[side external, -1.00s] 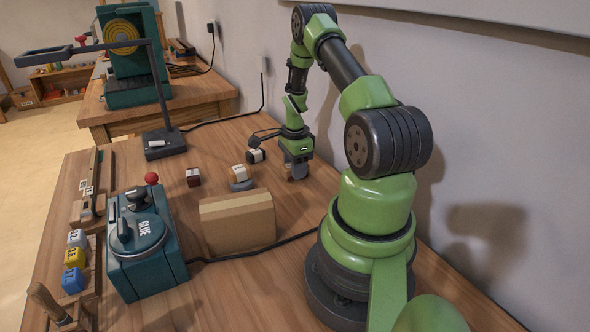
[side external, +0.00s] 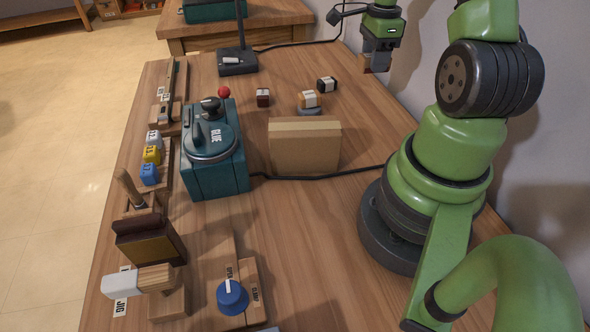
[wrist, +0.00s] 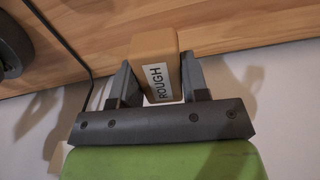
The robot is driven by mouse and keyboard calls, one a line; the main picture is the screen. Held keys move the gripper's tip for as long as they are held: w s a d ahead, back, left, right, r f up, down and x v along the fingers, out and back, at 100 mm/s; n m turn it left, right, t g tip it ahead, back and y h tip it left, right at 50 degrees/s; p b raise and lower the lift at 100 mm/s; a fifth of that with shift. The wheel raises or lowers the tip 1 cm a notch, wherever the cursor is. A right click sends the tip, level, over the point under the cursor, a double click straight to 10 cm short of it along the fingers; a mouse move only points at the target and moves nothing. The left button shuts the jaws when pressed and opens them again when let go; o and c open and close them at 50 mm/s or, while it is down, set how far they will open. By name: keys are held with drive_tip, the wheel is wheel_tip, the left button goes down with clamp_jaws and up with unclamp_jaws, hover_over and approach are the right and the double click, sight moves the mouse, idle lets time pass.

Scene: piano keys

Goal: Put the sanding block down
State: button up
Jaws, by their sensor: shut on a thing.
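The sanding block (wrist: 155,60) is a tan-brown block with a white label reading "ROUGH" in the wrist view. My gripper (wrist: 157,82) is shut on it, with one grey finger on each side. In the side view my gripper (side external: 376,66) is at the top, close to the wall, with only a small brown part of the block (side external: 373,69) showing below the fingers. The block appears to be held above the far right part of the bench; its exact height is hard to tell.
Small blocks stand on the bench (side external: 300,250): a dark red one (side external: 263,97), a black-and-white one (side external: 327,84) and an orange-and-white one (side external: 309,99) on a grey disc. A tan box (side external: 305,147) and the teal glue machine (side external: 215,160) stand nearer. A black cable crosses the bench.

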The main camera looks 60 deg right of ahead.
drive_tip(key=r, duration=0.4)
drive_tip(key=shift+w+a+r, duration=0.1)
drive_tip(key=shift+w+a, duration=0.1)
drive_tip(key=w+a+n, duration=0.5)
drive_tip(key=w+a, duration=0.1)
drive_tip(key=a, duration=0.3)
drive_tip(key=n, duration=1.8)
hover_over(280, 230)
wheel_tip(280, 230, down, 4)
drive_tip(key=shift+f, duration=5.65)
